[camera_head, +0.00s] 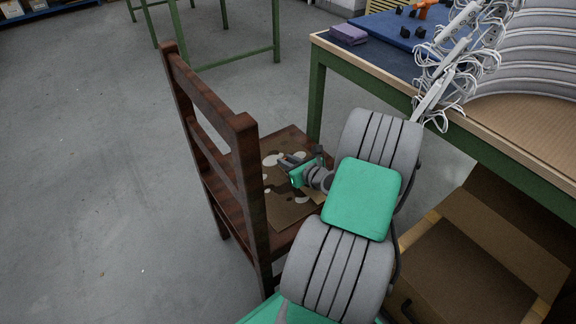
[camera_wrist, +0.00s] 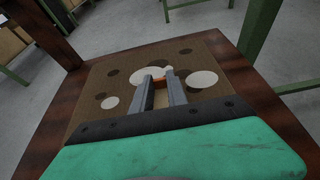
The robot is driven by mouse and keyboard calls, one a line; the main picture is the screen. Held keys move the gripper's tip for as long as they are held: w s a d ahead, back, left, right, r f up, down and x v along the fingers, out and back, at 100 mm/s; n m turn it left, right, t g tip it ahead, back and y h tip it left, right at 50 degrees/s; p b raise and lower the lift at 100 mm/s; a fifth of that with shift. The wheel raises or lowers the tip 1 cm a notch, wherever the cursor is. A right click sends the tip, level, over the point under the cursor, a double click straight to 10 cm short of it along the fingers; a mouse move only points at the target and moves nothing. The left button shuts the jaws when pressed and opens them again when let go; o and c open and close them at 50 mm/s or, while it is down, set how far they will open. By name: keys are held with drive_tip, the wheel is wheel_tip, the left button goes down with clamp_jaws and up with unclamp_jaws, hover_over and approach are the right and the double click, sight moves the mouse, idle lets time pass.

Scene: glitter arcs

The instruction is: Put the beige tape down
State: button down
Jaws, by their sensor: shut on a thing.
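My gripper (camera_head: 286,161) is low over the seat of a dark wooden chair (camera_head: 245,150). In the wrist view my gripper (camera_wrist: 160,82) points away across the seat, its two grey fingers shut on a small beige and orange-red piece, which I take to be the beige tape (camera_wrist: 160,97). Most of the tape is hidden by the fingers, and I cannot tell whether it touches the seat. In the head view I cannot make out the tape. The seat has a brown patterned pad (camera_wrist: 100,82) with pale and dark spots.
The chair's backrest (camera_head: 215,120) rises left of my gripper. A green-legged workbench (camera_head: 335,48) with a blue mat, a purple block (camera_head: 349,33) and white cables stands at the right. An open cardboard box (camera_head: 465,270) sits below it. Clear floor lies left.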

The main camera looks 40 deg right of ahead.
drive_tip(key=c, duration=1.3)
unclamp_jaws()
drive_tip(key=shift+r, duration=0.1)
drive_tip(key=p+v, duration=0.4)
drive_tip(key=v, duration=0.7)
drive_tip(key=shift+s+r+p, duration=0.15)
drive_tip(key=shift+s+p, duration=0.15)
drive_tip(key=shift+p, duration=0.05)
drive_tip(key=shift+s, duration=0.2)
